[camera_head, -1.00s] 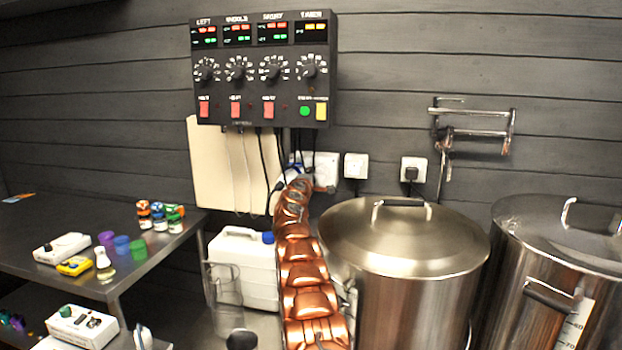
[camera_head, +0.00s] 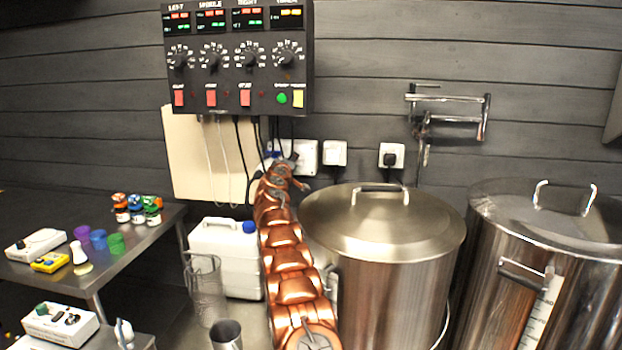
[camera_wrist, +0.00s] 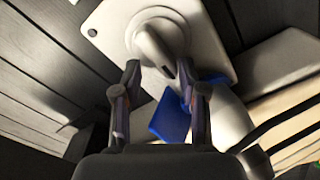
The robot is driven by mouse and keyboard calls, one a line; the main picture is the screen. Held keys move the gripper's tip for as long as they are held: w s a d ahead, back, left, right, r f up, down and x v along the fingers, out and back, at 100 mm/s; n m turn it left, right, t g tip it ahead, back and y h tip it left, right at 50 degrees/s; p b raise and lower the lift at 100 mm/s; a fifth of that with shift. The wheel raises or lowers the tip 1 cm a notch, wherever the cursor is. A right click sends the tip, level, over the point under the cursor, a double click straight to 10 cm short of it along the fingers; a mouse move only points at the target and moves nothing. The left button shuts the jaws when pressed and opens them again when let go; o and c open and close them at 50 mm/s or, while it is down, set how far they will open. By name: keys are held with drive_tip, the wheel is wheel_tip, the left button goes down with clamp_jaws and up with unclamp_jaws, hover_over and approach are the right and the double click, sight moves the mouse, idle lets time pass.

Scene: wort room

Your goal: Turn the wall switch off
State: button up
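The wall switch (camera_head: 307,154) is a white plate low on the dark plank wall, under the black control box. In the wrist view its plate (camera_wrist: 105,30) fills the top, with a rounded white knob (camera_wrist: 158,32) on it. My gripper (camera_wrist: 158,72) is at the knob, its two fingers apart on either side of the knob's lower end. I cannot tell whether either finger touches it. A blue part (camera_wrist: 170,118) on a white body shows behind the fingers. In the head view my arm's end covers part of the switch, and the gripper is hard to make out.
The control box (camera_head: 238,60) hangs above, with cables beside my arm. White sockets (camera_head: 335,153) are to the right. A lidded steel pot (camera_head: 385,225) stands close right of my arm; a white canister (camera_head: 225,250) and clear jug (camera_head: 205,290) stand left.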

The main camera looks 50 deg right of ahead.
drive_tip(key=s+a+r+m+g, duration=0.1)
drive_tip(key=s+a+m+g, duration=0.1)
drive_tip(key=s+a, duration=0.3)
drive_tip(key=s+a+r+m+g+y, duration=0.1)
drive_tip(key=s+a+m, duration=0.4)
drive_tip(key=s, duration=0.6)
drive_tip(key=s+a+r+m+g+b, duration=0.1)
drive_tip(key=s+a+m+g, duration=0.3)
drive_tip(key=s, duration=0.5)
drive_tip(key=shift+a+r+g, duration=0.5)
drive_tip(key=shift+a+r, duration=0.2)
drive_tip(key=shift+r, duration=0.1)
idle(1.4)
